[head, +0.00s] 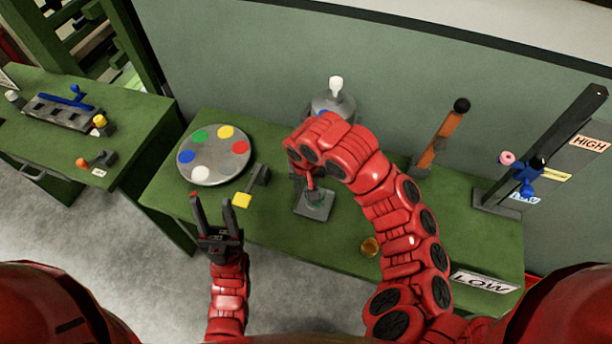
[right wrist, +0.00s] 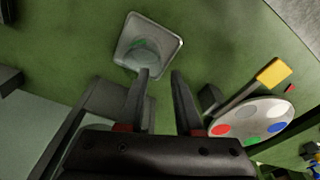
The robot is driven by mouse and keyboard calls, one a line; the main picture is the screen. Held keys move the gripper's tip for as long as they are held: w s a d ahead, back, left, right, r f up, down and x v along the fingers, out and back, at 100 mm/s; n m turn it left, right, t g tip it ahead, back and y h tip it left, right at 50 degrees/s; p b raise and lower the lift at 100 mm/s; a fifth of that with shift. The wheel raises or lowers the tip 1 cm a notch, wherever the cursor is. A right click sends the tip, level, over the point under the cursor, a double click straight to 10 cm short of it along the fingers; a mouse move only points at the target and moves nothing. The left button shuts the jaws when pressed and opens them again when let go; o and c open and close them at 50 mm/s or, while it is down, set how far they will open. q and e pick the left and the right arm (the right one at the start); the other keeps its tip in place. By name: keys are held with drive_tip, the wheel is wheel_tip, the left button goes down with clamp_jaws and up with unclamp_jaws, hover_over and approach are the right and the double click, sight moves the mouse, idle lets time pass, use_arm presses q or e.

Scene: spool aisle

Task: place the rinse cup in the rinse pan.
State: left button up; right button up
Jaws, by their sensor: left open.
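The rinse pan (head: 314,211) is a small grey square tray on the green table, right of the colour wheel; it also shows in the right wrist view (right wrist: 170,42). A clear, greenish cup, seemingly the rinse cup (right wrist: 143,54), stands inside the pan, within its rim. In the head view my right arm partly hides it. My right gripper (right wrist: 160,73) is open above the pan's near edge, with nothing visible between its fingers; its left fingertip overlaps the cup in the picture, and I cannot tell whether they touch. My left gripper (head: 212,200) is open and empty at the table's front edge.
A grey disc (head: 214,155) with several coloured spots lies left of the pan, beside a yellow-ended lever (head: 243,199). A small amber object (head: 370,246) sits near the front edge. A post with HIGH label (head: 589,143) stands right. A second green table is at left.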

drive_tip(key=r, duration=0.1)
drive_tip(key=r+p, duration=0.1)
drive_tip(key=r, duration=0.2)
drive_tip(key=shift+s+r+p, duration=0.2)
drive_tip(key=shift+s+p, duration=0.1)
drive_tip(key=shift+s, duration=0.1)
